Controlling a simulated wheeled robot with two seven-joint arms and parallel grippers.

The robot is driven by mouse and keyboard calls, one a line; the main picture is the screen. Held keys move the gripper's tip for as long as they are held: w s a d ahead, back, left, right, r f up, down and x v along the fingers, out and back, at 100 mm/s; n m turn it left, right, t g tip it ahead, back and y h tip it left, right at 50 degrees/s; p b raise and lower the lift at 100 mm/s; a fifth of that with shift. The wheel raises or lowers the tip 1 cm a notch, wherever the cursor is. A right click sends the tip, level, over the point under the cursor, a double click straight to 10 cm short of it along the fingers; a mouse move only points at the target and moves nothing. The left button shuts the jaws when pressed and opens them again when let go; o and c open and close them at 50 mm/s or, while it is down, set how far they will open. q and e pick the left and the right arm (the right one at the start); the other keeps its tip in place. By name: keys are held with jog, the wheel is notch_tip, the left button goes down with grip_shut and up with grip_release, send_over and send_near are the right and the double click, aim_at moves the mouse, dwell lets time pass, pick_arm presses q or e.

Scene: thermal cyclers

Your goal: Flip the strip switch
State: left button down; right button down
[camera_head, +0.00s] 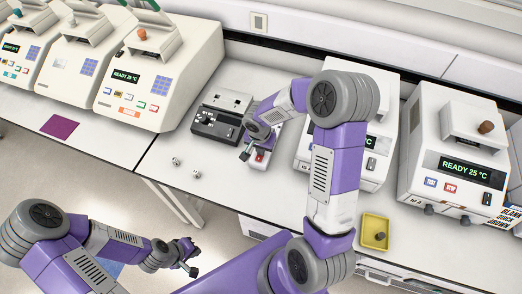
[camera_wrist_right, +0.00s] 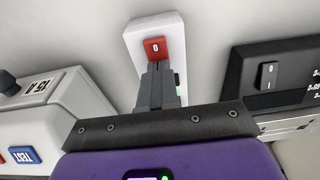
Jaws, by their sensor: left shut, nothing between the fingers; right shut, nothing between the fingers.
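The white power strip (camera_head: 257,166) lies on the bench beneath my right gripper, with a red switch (camera_head: 260,156) on it. In the right wrist view the strip (camera_wrist_right: 150,26) carries the red rocker switch (camera_wrist_right: 157,46), which bears a white mark. My right gripper (camera_wrist_right: 157,68) is shut and empty, its fingertips right at the near edge of the switch; I cannot tell whether they touch it. In the head view this gripper (camera_head: 246,154) hides part of the strip. My left gripper (camera_head: 192,268) is shut and empty, low in front of the bench.
A dark device with a rocker switch (camera_wrist_right: 267,75) stands close on one side of the strip. A white cycler (camera_wrist_right: 42,115) stands on the other. More cyclers (camera_head: 160,65) stand at the left. A yellow tray (camera_head: 366,241) is at the front right. Small white items lie left of the strip.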

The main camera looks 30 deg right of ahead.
aim_at(259, 158)
jog(key=shift+s+a+f, duration=0.1)
jog(key=shift+s+f, duration=0.05)
jog(key=shift+f, duration=0.05)
jog(key=shift+s+a+b, duration=0.15)
jog(key=shift+a+b, duration=0.1)
jog(key=shift+b, duration=0.15)
jog(key=shift+s+a+r, duration=0.2)
jog(key=shift+s+a, duration=0.05)
jog(key=shift+a, duration=0.05)
jog(key=shift+r, duration=0.1)
jog(key=shift+r, duration=0.35)
notch_tip(259, 158, up, 3)
jog(key=shift+a+f+p, duration=0.1)
jog(key=shift+a+p, duration=0.05)
jog(key=shift+p, duration=0.6)
notch_tip(259, 158, up, 10)
jog(key=s+a, duration=0.1)
